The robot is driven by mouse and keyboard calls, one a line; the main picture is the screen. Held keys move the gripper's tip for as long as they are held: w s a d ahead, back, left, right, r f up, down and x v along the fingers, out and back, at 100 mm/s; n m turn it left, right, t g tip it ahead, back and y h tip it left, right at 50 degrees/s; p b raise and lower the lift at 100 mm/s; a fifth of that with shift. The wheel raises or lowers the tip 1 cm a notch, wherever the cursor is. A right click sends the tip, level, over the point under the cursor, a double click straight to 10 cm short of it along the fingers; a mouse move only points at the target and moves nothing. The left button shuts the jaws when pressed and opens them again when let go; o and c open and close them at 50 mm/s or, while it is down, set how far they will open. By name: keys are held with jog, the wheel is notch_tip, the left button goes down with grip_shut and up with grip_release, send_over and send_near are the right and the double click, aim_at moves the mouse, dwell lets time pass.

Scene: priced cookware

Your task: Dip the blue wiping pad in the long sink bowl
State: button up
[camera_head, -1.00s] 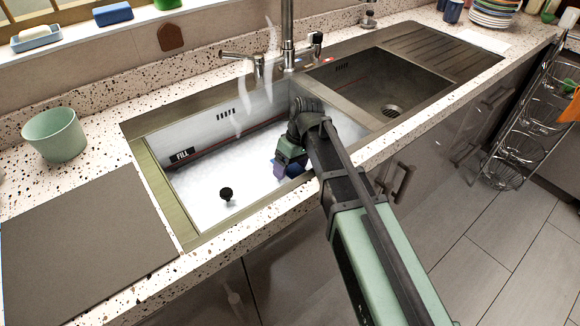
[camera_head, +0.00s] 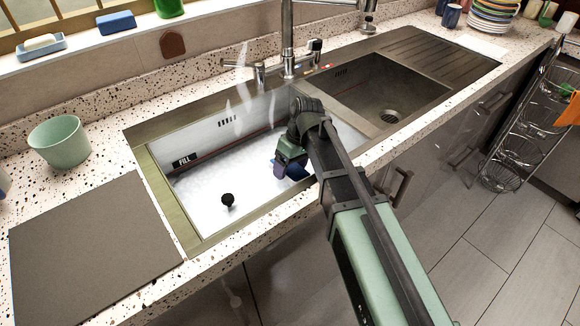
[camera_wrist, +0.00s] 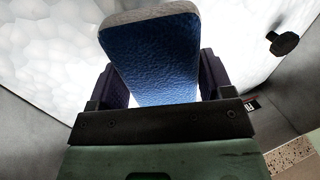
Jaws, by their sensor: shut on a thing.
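The blue wiping pad (camera_wrist: 152,62), with a pale grey edge, is clamped between the dark purple fingers of my gripper (camera_wrist: 160,85). In the head view, my gripper (camera_head: 283,170) points down inside the long left sink bowl (camera_head: 168,208), near its right front. Only a small blue part of the pad (camera_head: 298,171) shows beside the fingers. White foam (camera_head: 205,180) covers the bowl's bottom. Whether the pad touches the foam is hidden.
A black knob (camera_head: 228,200) stands up in the foam at the left. The smaller right bowl (camera_head: 375,95) is empty. A tap (camera_head: 288,40) stands behind. A green cup (camera_head: 60,142) and grey board (camera_head: 95,245) lie left.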

notch_tip(320, 180, up, 17)
jog(key=p, duration=1.6)
jog(key=shift+r, duration=0.15)
